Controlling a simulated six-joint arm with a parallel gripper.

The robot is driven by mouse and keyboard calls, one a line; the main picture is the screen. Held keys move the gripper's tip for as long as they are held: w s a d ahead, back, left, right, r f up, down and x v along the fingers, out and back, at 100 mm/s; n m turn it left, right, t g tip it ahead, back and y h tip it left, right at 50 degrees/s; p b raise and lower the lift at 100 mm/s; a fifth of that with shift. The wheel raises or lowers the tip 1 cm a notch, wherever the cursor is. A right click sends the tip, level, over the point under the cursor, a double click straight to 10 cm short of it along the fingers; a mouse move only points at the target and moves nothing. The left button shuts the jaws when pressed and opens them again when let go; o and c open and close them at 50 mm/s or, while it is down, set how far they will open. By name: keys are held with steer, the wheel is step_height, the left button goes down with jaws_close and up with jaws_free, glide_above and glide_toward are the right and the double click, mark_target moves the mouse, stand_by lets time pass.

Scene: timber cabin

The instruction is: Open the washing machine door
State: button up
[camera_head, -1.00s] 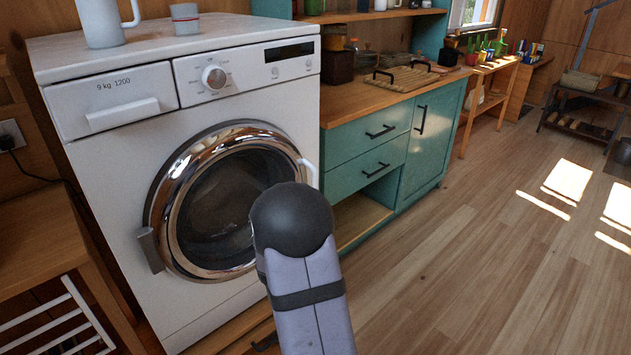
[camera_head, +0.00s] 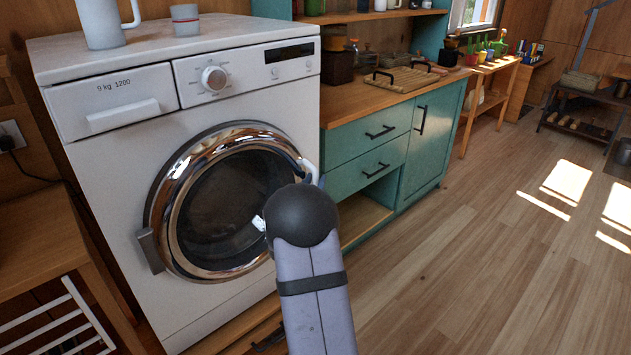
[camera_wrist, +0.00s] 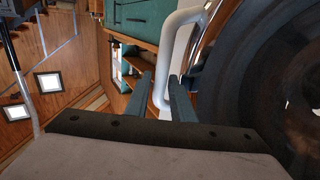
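The washing machine (camera_head: 110,155) stands at the left in the head view. Its round chrome-rimmed door (camera_head: 160,195) with dark glass looks closed. A white loop handle (camera_head: 311,168) sits on the door's right side. In the wrist view the handle (camera_wrist: 178,40) rises between the fingers of my gripper (camera_wrist: 161,78). The fingers are apart, one on each side of the handle; a firm hold does not show. The dark door glass (camera_wrist: 265,70) fills the right of that view. In the head view my arm hides the fingers and the door's lower right edge.
Teal drawers and a cupboard (camera_head: 427,140) stand just right of the machine under a wooden worktop. A wooden bench (camera_head: 40,245) is close on the left. A jug (camera_head: 102,22) and a cup (camera_head: 185,20) stand on the machine. The floor (camera_head: 470,270) at right is clear.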

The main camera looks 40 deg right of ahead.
steer(key=shift+w+d, duration=0.3)
steer(key=shift+d, duration=0.15)
jaws_close()
steer(key=shift+s+a, duration=0.1)
steer(key=shift+s, duration=0.35)
steer(key=s+a+m+g+h+p, duration=0.1)
steer(key=s+a+m+g+p, duration=0.15)
steer(key=s, duration=0.55)
steer(key=s+a+m+g+h+p, duration=0.15)
steer(key=s+a+g, duration=0.25)
steer(key=s, duration=0.5)
steer(key=s+a+m+g+p, duration=0.4)
steer(key=s+a+g+p, duration=0.3)
steer(key=s+a+p, duration=0.3)
steer(key=shift+s+a+m, duration=0.4)
steer(key=shift+s+a, duration=1.95)
steer(key=shift+a, duration=0.45)
